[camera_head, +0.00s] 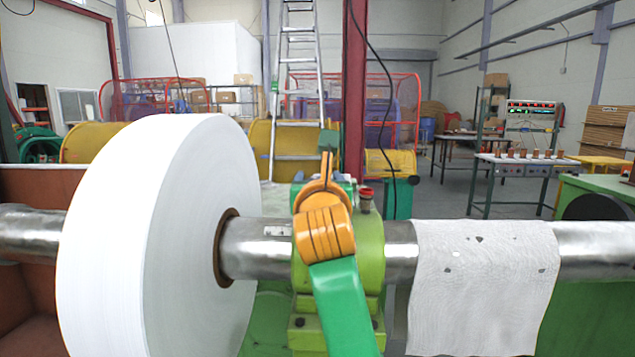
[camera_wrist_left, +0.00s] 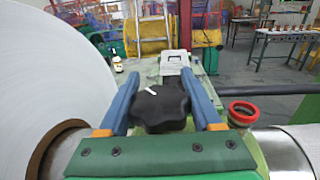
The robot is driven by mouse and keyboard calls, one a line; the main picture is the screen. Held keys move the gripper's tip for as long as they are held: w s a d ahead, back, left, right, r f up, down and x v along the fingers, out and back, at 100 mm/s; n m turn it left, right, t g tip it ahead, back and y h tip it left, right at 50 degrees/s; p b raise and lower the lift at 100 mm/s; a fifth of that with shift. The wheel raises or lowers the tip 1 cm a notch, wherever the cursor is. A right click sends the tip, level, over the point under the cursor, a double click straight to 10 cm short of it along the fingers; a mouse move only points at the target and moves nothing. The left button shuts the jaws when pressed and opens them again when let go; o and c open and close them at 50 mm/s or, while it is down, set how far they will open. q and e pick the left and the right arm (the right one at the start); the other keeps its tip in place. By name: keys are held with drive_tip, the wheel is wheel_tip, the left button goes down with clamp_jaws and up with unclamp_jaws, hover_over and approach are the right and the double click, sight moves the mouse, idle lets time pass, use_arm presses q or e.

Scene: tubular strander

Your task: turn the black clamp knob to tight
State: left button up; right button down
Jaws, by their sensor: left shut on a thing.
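The black clamp knob (camera_wrist_left: 160,108) is lobed, with a white mark on its top pointing up and to the left. It shows in the left wrist view on the green machine. My left gripper (camera_wrist_left: 160,82) has its two blue fingers on either side of the knob, shut on it. In the head view, my orange and green left arm reaches over the green bearing block (camera_head: 369,250) on the steel shaft, and the knob is hidden behind it. My right gripper is not in view.
A large white roll (camera_head: 140,240) sits on the shaft left of the arm. A white cloth (camera_head: 484,290) hangs over the shaft at right. A red-rimmed cup (camera_wrist_left: 243,112) stands close to the right finger. A ladder (camera_head: 299,80) and work tables are farther back.

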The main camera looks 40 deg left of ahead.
use_arm(q)
drive_tip(key=m+t+h+b, duration=0.1)
drive_tip(key=m+h, duration=0.1)
drive_tip(key=d+m+t+h+b, duration=0.1)
drive_tip(key=h+b, duration=0.1)
drive_tip(key=h, duration=0.1)
drive_tip(key=m+t+h+b, duration=0.1)
drive_tip(key=m+h+b, duration=0.1)
drive_tip(key=h, duration=0.1)
drive_tip(key=shift+w+d+f+m, duration=0.15)
drive_tip(key=shift+w+d+m, duration=0.05)
drive_tip(key=shift+w+m, duration=0.1)
drive_tip(key=shift+d+m+h+b, duration=0.25)
drive_tip(key=shift+m+h+b, duration=0.5)
drive_tip(key=shift+h, duration=0.45)
drive_tip(key=shift+d+m+h+b, duration=0.25)
drive_tip(key=shift+m+h+b, duration=0.5)
drive_tip(key=shift+h, duration=0.45)
drive_tip(key=o, duration=1.4)
drive_tip(key=shift+w, duration=0.1)
drive_tip(key=shift+r, duration=0.2)
